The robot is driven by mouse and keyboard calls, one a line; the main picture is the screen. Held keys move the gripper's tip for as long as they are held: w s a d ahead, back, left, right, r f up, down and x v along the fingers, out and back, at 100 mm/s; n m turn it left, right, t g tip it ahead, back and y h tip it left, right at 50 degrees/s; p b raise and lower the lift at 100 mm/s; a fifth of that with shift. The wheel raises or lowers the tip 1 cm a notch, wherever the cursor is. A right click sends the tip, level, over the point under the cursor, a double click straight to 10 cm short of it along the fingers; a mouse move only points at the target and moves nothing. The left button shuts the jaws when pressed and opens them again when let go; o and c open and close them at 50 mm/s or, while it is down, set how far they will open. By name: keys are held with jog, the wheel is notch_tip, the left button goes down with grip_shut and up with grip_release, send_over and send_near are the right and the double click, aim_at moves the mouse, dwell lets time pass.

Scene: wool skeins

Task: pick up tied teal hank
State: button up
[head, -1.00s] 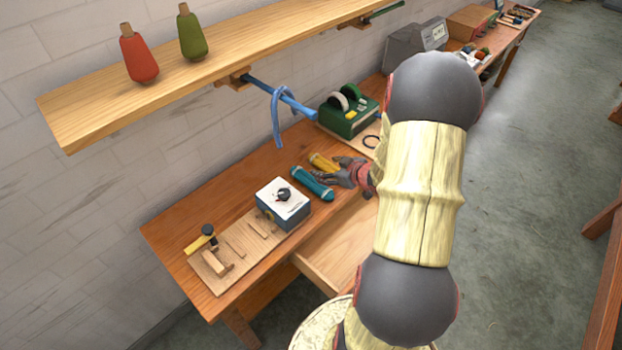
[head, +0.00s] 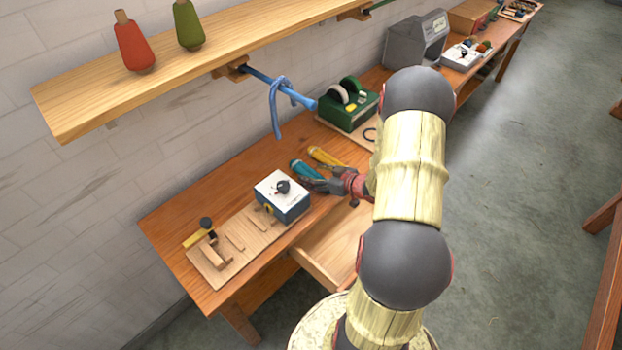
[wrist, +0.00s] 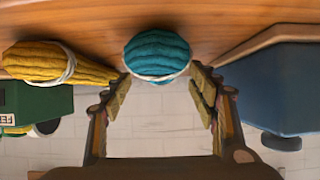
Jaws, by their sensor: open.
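The teal hank (head: 301,169) lies on the wooden table in the head view, its near end hidden by my gripper (head: 325,184). In the wrist view the teal hank (wrist: 157,50) shows end-on, with a pale tie around it. My gripper (wrist: 159,88) is open and empty, its fingers on either side of the hank's end. I cannot tell whether either finger touches it. A yellow hank (head: 326,157) with a pale tie lies beside the teal one; it also shows at the left of the wrist view (wrist: 60,64).
A blue box with a white top (head: 281,195) stands close on the near-left side of the hanks. A green device (head: 348,112) stands beyond the yellow hank. A wooden board (head: 232,250) with blocks and a hammer lies at the left. An open drawer (head: 330,245) sticks out in front.

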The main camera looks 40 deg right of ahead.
jog(key=shift+w, duration=0.2)
jog(key=shift+c, duration=0.9)
jog(key=c, duration=1.1)
jog(key=shift+o, duration=0.2)
